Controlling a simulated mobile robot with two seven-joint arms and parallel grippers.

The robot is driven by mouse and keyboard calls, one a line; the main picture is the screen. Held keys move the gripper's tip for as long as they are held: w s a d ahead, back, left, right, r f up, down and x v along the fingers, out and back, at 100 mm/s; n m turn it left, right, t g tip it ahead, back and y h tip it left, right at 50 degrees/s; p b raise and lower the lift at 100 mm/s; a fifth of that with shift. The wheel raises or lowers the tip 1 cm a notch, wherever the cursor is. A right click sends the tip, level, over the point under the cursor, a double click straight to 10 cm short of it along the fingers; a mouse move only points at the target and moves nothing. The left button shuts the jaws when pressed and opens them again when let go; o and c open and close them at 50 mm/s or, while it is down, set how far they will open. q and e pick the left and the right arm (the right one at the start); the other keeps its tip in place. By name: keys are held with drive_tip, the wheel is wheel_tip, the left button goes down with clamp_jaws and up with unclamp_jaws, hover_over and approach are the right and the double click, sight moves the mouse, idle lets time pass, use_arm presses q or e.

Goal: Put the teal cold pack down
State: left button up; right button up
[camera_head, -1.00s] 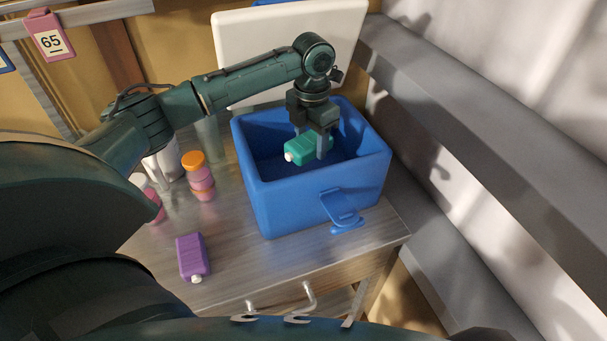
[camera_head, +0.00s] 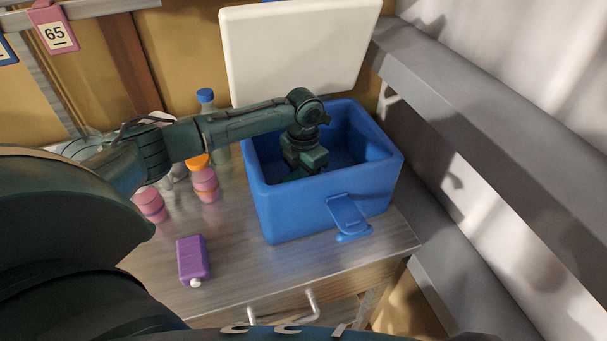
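The blue cooler box (camera_head: 322,210) stands open on the metal-topped cabinet, its white lid (camera_head: 297,52) raised behind it. My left gripper (camera_head: 304,158) reaches down into the left part of the cooler. Its fingers are hidden behind the cooler's front wall, so I cannot see whether they are open or shut. The teal cold pack cannot be made out now; the cooler's front wall and the gripper hide the place below the fingers. My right gripper is not in view.
A purple pack (camera_head: 193,259) lies on the cabinet top (camera_head: 235,275) left of the cooler. Pink jars (camera_head: 206,184) and a blue-capped bottle (camera_head: 206,97) stand behind it. A grey beam (camera_head: 480,120) runs along the right. The front of the cabinet top is mostly clear.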

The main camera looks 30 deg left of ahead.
use_arm(q)
drive_tip(key=o, duration=1.1)
wheel_tip(320, 180, up, 12)
drive_tip(key=shift+r, duration=0.15)
